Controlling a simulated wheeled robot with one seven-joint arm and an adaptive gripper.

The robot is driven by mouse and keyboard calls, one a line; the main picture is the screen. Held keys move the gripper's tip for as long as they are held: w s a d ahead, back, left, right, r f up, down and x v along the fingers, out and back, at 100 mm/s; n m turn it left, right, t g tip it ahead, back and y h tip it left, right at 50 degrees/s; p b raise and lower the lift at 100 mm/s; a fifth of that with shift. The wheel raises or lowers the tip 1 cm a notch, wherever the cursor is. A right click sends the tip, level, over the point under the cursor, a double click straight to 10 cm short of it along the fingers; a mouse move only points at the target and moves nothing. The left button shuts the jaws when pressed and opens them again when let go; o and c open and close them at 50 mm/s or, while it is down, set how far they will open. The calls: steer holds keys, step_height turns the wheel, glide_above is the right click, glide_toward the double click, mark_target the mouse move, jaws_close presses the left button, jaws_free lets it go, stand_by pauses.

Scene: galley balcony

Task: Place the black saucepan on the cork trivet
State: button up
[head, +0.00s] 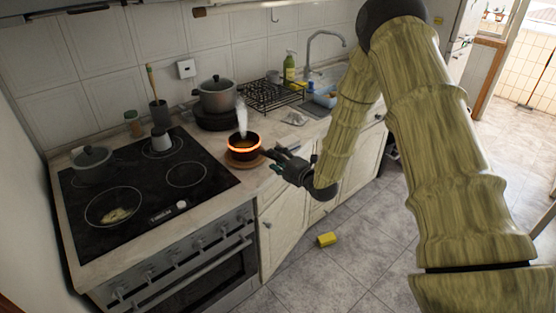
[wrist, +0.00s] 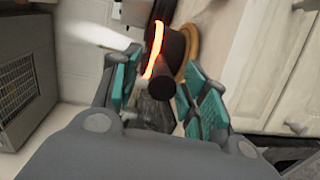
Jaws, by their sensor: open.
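The black saucepan (head: 243,156) sits upright on the round cork trivet (head: 233,164) on the counter right of the hob. A glowing orange band runs around its rim, and pale steam rises from it. My gripper (head: 275,159) is at the saucepan's right side. In the wrist view, the saucepan (wrist: 174,48) shows beside the tan edge of the trivet (wrist: 192,38). Its dark handle (wrist: 184,94) points in between the spread teal fingers of my gripper (wrist: 163,85). The fingers are open, with space around the handle. Part of the trivet is hidden under the saucepan.
A grey pot (head: 215,97) stands behind the saucepan. A dish rack (head: 268,95) and sink are further right. A yellow object (head: 326,239) lies on the floor.

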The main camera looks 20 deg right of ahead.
steer(key=b+v, duration=0.3)
steer(key=v, duration=0.9)
steer(key=s+a+f+m+g+h, duration=0.2)
steer(key=s+a+f+m+g, duration=0.15)
steer(key=s+f+m, duration=0.55)
steer(key=s+a+f+m+g+h, duration=0.15)
steer(key=s+f+g, duration=0.35)
steer(key=f, duration=0.9)
steer(key=s+a+f+m+g, duration=0.1)
steer(key=s+f+m+g, duration=0.1)
steer(key=s, duration=0.7)
steer(key=s+a+f+m+g+h, duration=0.1)
steer(key=s+f+m, duration=0.4)
steer(key=s, duration=0.5)
steer(key=s+a+f+m+g, duration=0.3)
steer(key=s+f+m+g, duration=0.1)
steer(key=s, duration=0.5)
steer(key=shift+s+a+m, duration=0.25)
steer(key=shift+s+m, duration=0.05)
steer(key=shift+m, duration=0.05)
